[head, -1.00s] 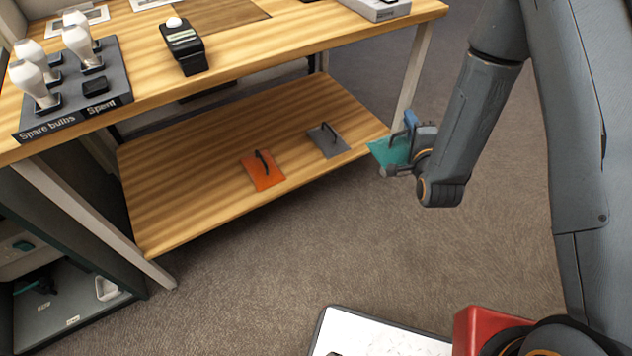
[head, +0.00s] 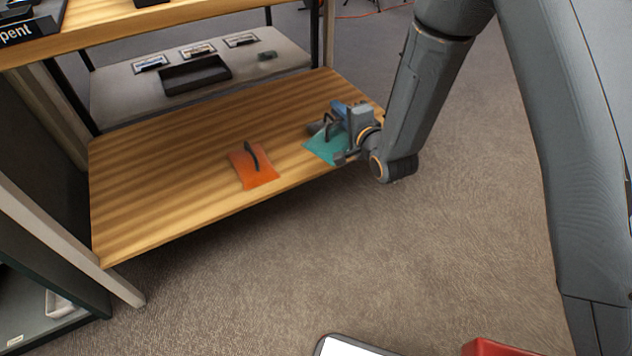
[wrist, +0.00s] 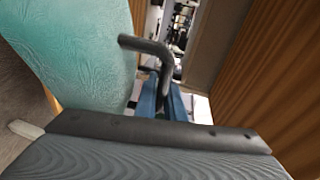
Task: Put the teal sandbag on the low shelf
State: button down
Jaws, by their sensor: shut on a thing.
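The teal sandbag (head: 325,147) is a flat bag with a dark handle. In the head view my gripper (head: 334,122) is shut on it at the right end of the low shelf (head: 170,190), a striped wooden board under the table. I cannot tell whether the bag touches the board. In the wrist view the teal sandbag (wrist: 75,50) fills the upper left and its dark bent handle stands by the blue fingers (wrist: 165,100). An orange sandbag (head: 253,166) lies on the shelf left of my gripper. The grey sandbag is mostly hidden behind my gripper.
The tabletop (head: 180,17) hangs above the shelf, with table legs at its ends. Behind is a grey surface with a black tray (head: 195,74) and small framed items. The shelf's left half is bare. A cabinet (head: 45,300) stands at the lower left.

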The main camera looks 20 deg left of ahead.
jog(key=a+f+n+g+y+b, duration=0.1)
jog(key=a+f+n+g+b, duration=0.1)
jog(key=a+f+b, duration=0.35)
jog(key=f+b, duration=0.2)
jog(key=a+f+b, duration=0.1)
jog(key=f, duration=0.2)
jog(key=a+f+b, duration=0.1)
jog(key=f+b, duration=0.1)
jog(key=f, duration=0.1)
jog(key=shift+s+b, duration=0.3)
jog(key=shift+s, duration=0.05)
jog(key=c, duration=1.8)
grip_release()
jog(key=shift+d+f, duration=0.1)
jog(key=shift+c, duration=0.2)
jog(key=shift+s, duration=0.1)
